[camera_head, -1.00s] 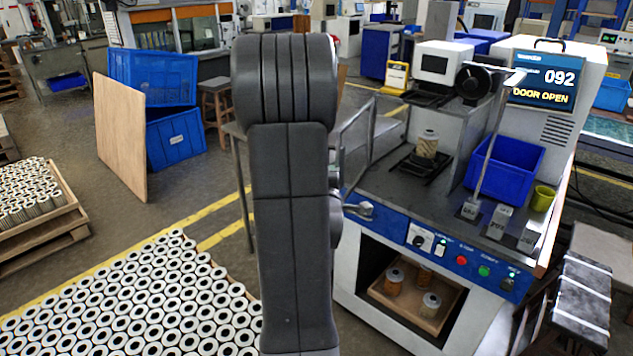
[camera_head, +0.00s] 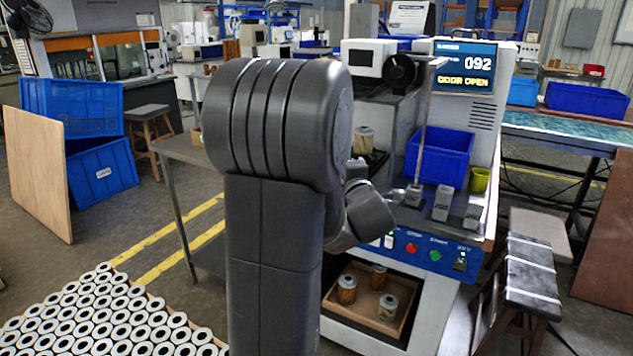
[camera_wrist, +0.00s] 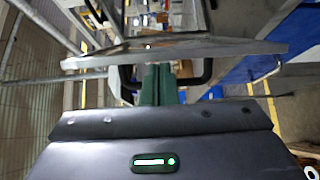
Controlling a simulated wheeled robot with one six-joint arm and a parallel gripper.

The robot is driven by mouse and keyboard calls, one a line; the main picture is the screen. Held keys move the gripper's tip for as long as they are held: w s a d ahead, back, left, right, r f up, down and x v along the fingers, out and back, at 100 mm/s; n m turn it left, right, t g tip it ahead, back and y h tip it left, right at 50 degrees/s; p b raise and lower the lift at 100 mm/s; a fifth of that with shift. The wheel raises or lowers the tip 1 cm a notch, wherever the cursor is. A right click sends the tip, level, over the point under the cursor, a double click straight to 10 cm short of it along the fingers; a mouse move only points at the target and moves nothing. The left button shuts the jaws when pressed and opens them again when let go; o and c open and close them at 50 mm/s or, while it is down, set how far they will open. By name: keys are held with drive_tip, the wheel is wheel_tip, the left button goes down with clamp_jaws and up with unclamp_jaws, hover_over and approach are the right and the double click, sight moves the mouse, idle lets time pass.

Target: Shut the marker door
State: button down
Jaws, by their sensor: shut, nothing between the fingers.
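The marker (camera_head: 468,110) is a white machine with a blue control strip, and its screen (camera_head: 464,67) reads 092 DOOR OPEN. Its door is hidden behind my arm in the head view. In the wrist view a grey-edged panel (camera_wrist: 230,49), which looks like the door seen nearly edge-on, crosses just beyond my fingers. My gripper (camera_wrist: 158,72) has green fingers, together and empty, close to that panel. A black bar shows around the fingers; I cannot tell whether they touch it. A filter cartridge (camera_head: 362,139) stands inside the marker, partly hidden by my arm.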

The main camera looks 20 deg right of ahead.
drive_tip(key=w+d, duration=0.3)
drive_tip(key=d, duration=0.5)
drive_tip(key=w+d, duration=0.3)
drive_tip(key=d, duration=0.5)
drive_tip(key=shift+d+p, duration=0.25)
drive_tip(key=shift+p, duration=0.05)
drive_tip(key=shift+w, duration=0.1)
drive_tip(key=s+a, duration=0.1)
drive_tip(key=s, duration=1.2)
drive_tip(key=shift+s+a, duration=0.2)
drive_tip(key=shift+s, duration=0.2)
drive_tip(key=shift+w, duration=0.15)
